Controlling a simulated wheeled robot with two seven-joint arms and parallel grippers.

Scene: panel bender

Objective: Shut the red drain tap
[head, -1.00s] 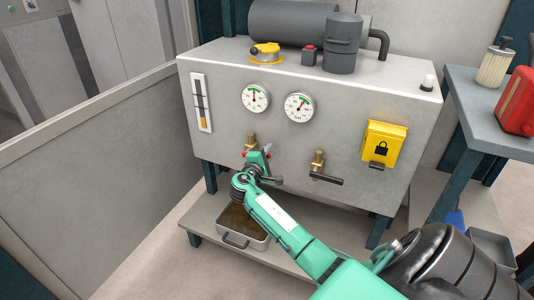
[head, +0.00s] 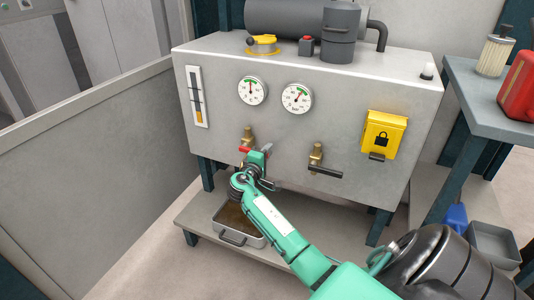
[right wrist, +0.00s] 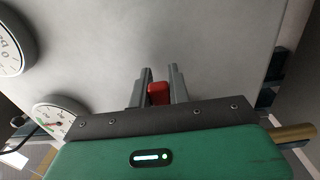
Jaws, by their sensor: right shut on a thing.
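The red drain tap (head: 245,149) is on the front of the grey tank, below a brass fitting (head: 247,134) and above the drip tray. My right gripper (head: 260,151) is at the tap, and its green body covers part of it. In the right wrist view the red handle (right wrist: 158,93) sits between the two grey fingers (right wrist: 159,86), which are shut on it. A brass part (right wrist: 295,133) shows at the right edge there. The handle's exact angle is hard to tell. My left gripper is not in view.
A second brass tap (head: 316,155) with a dark lever is to the right. A metal tray (head: 241,240) stands on the low shelf below. Two gauges (head: 252,90) and a yellow lock box (head: 384,134) are on the tank front. A side table (head: 490,115) stands at right.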

